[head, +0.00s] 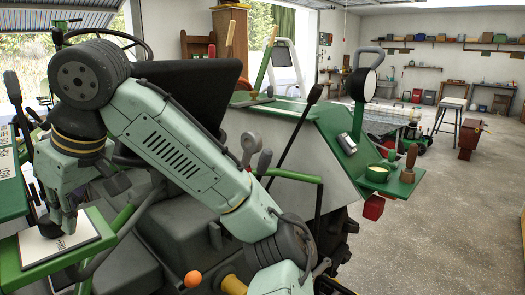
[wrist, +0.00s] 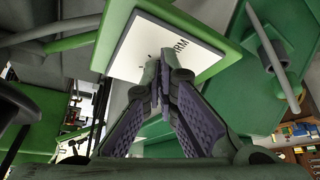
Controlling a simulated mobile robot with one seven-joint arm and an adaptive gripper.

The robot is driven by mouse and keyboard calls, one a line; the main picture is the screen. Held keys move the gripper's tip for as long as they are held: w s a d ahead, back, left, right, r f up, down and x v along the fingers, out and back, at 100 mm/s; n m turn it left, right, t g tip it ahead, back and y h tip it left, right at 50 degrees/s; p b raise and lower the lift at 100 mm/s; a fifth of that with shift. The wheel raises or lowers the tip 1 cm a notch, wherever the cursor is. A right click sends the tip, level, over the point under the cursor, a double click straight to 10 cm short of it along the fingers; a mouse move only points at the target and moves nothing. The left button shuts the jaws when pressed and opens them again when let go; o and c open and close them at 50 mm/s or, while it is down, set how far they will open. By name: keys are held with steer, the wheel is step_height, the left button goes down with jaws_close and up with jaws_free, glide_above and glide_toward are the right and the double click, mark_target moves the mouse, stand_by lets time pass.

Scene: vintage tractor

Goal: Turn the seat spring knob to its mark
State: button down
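A white plate (wrist: 150,48) with the word FIRM and small marks lies in a green frame (wrist: 90,42). In the head view the plate (head: 38,247) is at the lower left, beside the seat. My gripper (head: 62,218) points down over this plate, with its fingertips at its surface. A small dark shape (head: 50,231) at the fingertips looks like the knob. In the wrist view my gripper's fingertips (wrist: 164,80) are close together in front of the plate. They hide the knob there, and I cannot tell whether they hold it.
A black seat (head: 190,100) and a steering wheel (head: 105,38) stand near my arm. An orange-tipped lever (head: 193,279) and a green rail (head: 300,180) are to the right. Open floor (head: 455,215) lies at right.

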steer(key=shift+s+a, duration=0.15)
steer(key=shift+s, duration=0.15)
steer(key=shift+s+a, duration=0.1)
steer(key=shift+s, duration=0.15)
steer(key=shift+s+a, duration=0.1)
stand_by(0.5)
steer(key=shift+s+d, duration=0.2)
steer(key=shift+d, duration=0.2)
step_height(320, 180, up, 6)
stand_by(0.3)
